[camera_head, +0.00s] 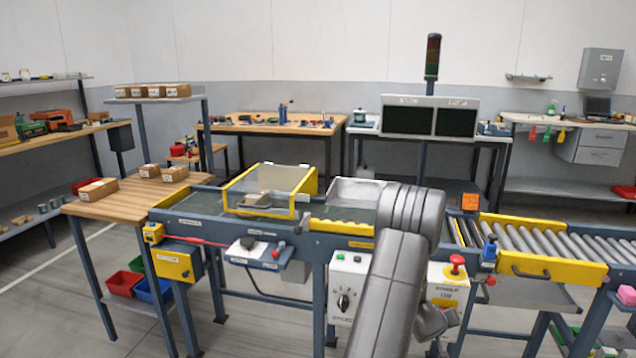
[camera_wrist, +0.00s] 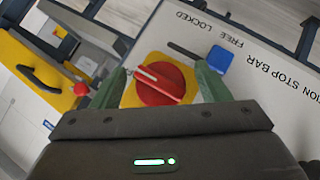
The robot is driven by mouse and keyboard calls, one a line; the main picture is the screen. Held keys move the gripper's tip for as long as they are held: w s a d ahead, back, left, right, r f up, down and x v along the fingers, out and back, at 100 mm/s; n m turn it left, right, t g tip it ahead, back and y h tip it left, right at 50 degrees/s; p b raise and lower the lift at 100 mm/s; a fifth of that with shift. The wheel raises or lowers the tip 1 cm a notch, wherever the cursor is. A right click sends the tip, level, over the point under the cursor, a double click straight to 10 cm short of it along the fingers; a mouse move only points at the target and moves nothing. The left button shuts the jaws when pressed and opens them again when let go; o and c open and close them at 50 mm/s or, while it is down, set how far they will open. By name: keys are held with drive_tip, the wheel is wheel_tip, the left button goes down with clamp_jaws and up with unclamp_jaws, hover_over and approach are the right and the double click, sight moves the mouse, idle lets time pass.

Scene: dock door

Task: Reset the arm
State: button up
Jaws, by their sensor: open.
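In the wrist view my gripper (camera_wrist: 160,88) is open, with one green finger on each side of a red rotary knob (camera_wrist: 168,84). The knob sits on a yellow plate (camera_wrist: 151,60) on a pale panel. I cannot tell whether the fingers touch it. A blue slider (camera_wrist: 220,58) stands beside the knob on the same panel, near the words FREE and LOCKED. In the head view my grey arm (camera_head: 398,260) reaches up and over the conveyor from the front. My gripper is hidden there behind the arm.
The conveyor has a yellow-framed clear guard (camera_head: 266,190) at left and bare rollers (camera_head: 540,240) at right. A box with a black dial (camera_head: 344,300) and a red-button box (camera_head: 456,266) hang in front. A wooden table (camera_head: 130,197) stands at left. Floor at lower left is clear.

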drive_tip(key=shift+f+n+h+b, duration=0.3)
drive_tip(key=shift+n+h+b, duration=0.2)
drive_tip(key=shift+h+b, duration=0.4)
drive_tip(key=shift+r+n+h+b, duration=0.15)
drive_tip(key=shift+n+h+b, duration=0.15)
drive_tip(key=shift+h+b, duration=0.3)
drive_tip(key=shift+r, duration=0.25)
